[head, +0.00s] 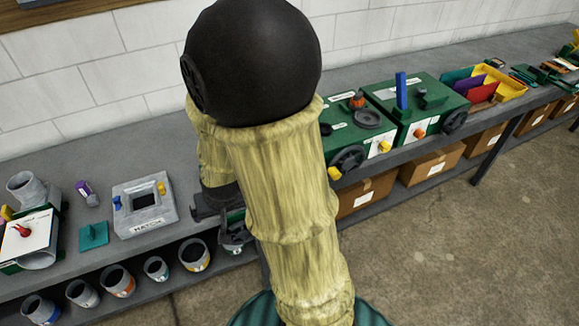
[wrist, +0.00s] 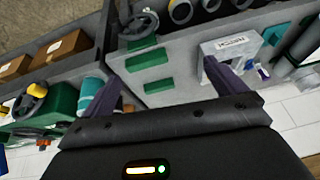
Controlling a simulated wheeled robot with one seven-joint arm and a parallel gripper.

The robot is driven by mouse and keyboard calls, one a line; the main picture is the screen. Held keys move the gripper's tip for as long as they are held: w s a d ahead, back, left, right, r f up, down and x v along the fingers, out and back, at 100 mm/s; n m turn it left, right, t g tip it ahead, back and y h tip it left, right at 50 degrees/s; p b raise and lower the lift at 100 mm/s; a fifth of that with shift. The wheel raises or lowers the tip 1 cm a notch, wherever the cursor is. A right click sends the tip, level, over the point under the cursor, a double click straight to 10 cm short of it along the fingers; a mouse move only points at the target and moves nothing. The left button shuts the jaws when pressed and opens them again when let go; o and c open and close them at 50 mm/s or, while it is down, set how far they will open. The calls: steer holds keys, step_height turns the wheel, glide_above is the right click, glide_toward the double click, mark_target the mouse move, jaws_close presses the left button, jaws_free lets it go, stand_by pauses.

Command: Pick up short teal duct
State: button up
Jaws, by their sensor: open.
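A short teal cylinder (wrist: 90,93), which looks like the short teal duct, stands in the wrist view just left of my left finger. That finger partly covers it. I cannot make it out in the head view, where my arm blocks the middle of the bench. My gripper (wrist: 162,70) is open and empty over the bench, its two dark fingers wide apart. The teal cylinder lies outside the gap between them. Whether the finger touches it, I cannot tell.
Green blocks (wrist: 157,86) lie on the bench between my fingers. A grey labelled block (head: 144,205) and a flat teal piece (head: 94,235) sit at left. Green machines (head: 415,105) stand at right. Several grey ducts (head: 117,280) are on the lower shelf. A white wall (head: 90,65) backs the bench.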

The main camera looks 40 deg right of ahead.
steer(key=w+d+f+m+t+h+b, duration=0.2)
steer(key=w+d+f+m+h, duration=0.15)
steer(key=d+f, duration=0.3)
steer(key=d+f+m+t+h+b, duration=0.2)
steer(key=d+f+m+t+h, duration=0.1)
steer(key=d+h, duration=0.7)
steer(key=d+t, duration=0.1)
steer(key=d, duration=0.2)
steer(key=shift+s+t+b, duration=0.15)
steer(key=shift+t+b, duration=0.25)
steer(key=shift+d, duration=0.1)
steer(key=b+x, duration=0.1)
steer(key=x, duration=1.1)
steer(key=shift+b, duration=0.3)
